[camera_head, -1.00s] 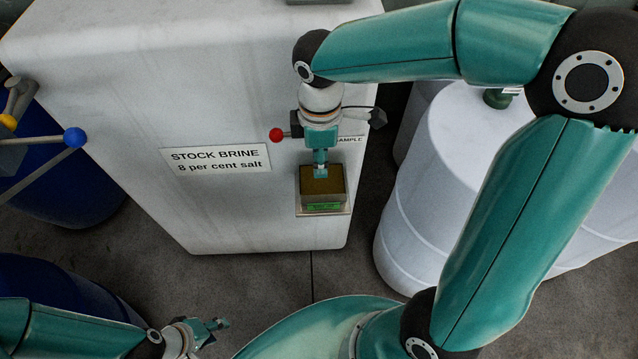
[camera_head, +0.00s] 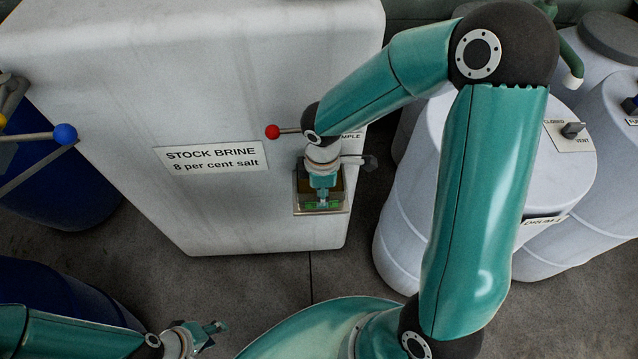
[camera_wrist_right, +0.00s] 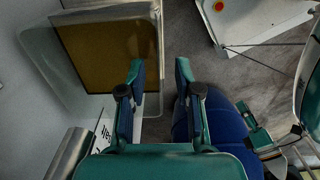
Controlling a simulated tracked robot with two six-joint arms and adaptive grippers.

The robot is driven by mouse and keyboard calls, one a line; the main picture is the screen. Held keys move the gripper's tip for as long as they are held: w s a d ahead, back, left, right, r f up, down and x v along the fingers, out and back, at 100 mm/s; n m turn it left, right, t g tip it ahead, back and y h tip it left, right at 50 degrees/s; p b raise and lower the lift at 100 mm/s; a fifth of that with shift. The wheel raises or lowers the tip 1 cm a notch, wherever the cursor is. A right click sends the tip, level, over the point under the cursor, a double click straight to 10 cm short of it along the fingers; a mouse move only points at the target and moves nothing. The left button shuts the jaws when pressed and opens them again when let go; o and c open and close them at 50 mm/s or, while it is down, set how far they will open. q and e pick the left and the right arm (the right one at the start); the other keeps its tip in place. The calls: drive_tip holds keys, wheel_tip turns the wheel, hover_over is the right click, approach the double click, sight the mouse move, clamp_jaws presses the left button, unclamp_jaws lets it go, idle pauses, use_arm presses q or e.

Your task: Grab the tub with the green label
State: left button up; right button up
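The tub with the green label (camera_head: 338,190) sits on a small ledge at the front of the white tank. Its green label faces the front and is partly covered by my right gripper (camera_head: 322,204). In the right wrist view the tub (camera_wrist_right: 110,48) is at upper left, with brown contents. The right gripper (camera_wrist_right: 158,72) is open there, and the tub's near wall shows between its two fingers. I cannot tell whether either finger touches it. My left gripper (camera_head: 210,332) is open and empty at lower left, far from the tub.
The white tank (camera_head: 110,110) reads "STOCK BRINE 8 per cent salt". A red-knobbed lever (camera_head: 272,132) sticks out just above and left of the tub. White drums (camera_head: 400,235) stand to the right, blue drums (camera_head: 60,290) to the left. Floor shows in front of the tank.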

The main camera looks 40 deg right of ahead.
drive_tip(key=shift+f, duration=0.3)
clamp_jaws()
drive_tip(key=shift+r, duration=0.15)
idle(0.4)
